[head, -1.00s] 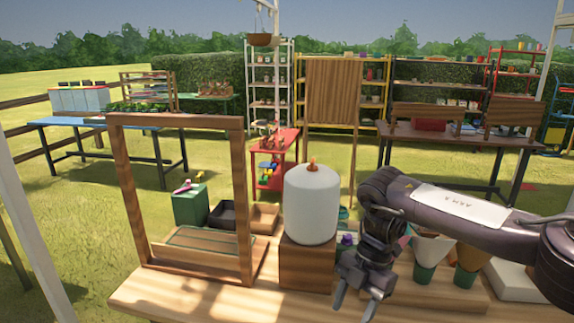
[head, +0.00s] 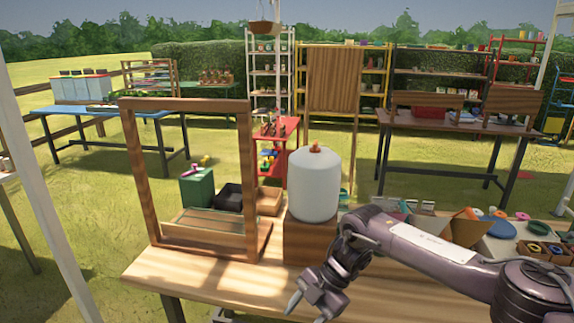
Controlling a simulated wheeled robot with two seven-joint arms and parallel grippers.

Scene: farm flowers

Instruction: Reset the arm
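My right arm comes in from the right in the head view. Its gripper (head: 308,304) hangs low over the front of the wooden table (head: 190,279), with its fingers spread apart and nothing seen between them. It is in front of a wooden block (head: 303,243) that bears a white jug with an orange cap (head: 314,185). I cannot tell whether the fingertips touch anything. My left gripper is not in view.
A wooden frame (head: 137,180) stands upright at the table's left. Behind it are a green box (head: 197,189) and a black tray (head: 229,198). Cones, tape rolls (head: 503,228) and other items crowd the right side. The table's front left is bare.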

